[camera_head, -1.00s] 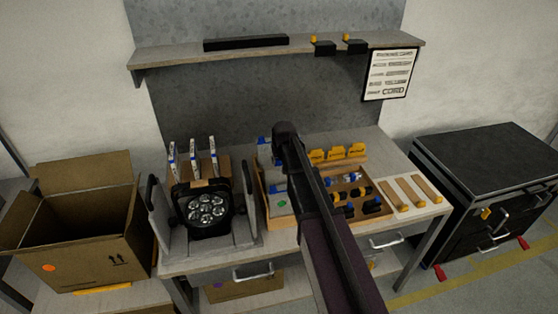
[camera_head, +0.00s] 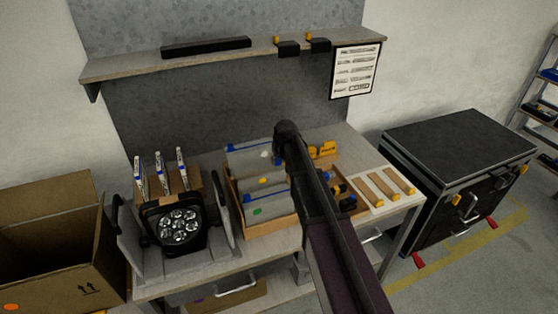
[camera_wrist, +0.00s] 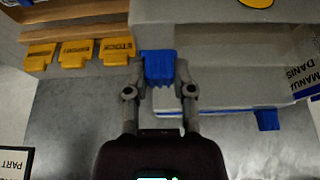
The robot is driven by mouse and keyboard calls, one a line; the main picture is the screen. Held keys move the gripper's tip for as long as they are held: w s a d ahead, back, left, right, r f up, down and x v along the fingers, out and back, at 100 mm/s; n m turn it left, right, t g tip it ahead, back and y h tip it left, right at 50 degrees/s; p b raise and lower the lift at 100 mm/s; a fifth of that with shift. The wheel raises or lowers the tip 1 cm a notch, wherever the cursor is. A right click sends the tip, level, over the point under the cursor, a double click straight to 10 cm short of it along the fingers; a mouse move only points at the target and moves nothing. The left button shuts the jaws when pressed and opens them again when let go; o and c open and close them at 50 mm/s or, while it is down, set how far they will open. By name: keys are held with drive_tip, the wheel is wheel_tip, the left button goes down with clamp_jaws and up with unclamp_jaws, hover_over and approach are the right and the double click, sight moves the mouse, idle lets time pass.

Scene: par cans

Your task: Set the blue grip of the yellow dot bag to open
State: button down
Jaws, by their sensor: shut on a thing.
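The yellow dot bag is a pale grey flat bag (camera_wrist: 210,22) with a yellow dot (camera_wrist: 257,3), at the top of the wrist view. Its blue grip (camera_wrist: 160,68) sticks out from its edge. My gripper (camera_wrist: 160,74) is shut on this grip, one finger on each side. In the head view the bag's yellow dot (camera_head: 264,181) shows in the wooden tray (camera_head: 272,228). The fingers are hidden there behind my arm. Whether the grip's setting is open or closed cannot be told.
Other grey bags with a white dot (camera_head: 265,154) and a green dot (camera_head: 257,211) share the tray. Another blue grip (camera_wrist: 267,120) is close by on the right. Yellow tags (camera_wrist: 77,54) stand on the left. A lamp (camera_head: 179,226) stands left of the tray.

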drive_tip(key=shift+a, duration=0.1)
drive_tip(key=shift+c, duration=2.2)
unclamp_jaws()
drive_tip(key=shift+a, duration=0.15)
drive_tip(key=shift+r, duration=0.1)
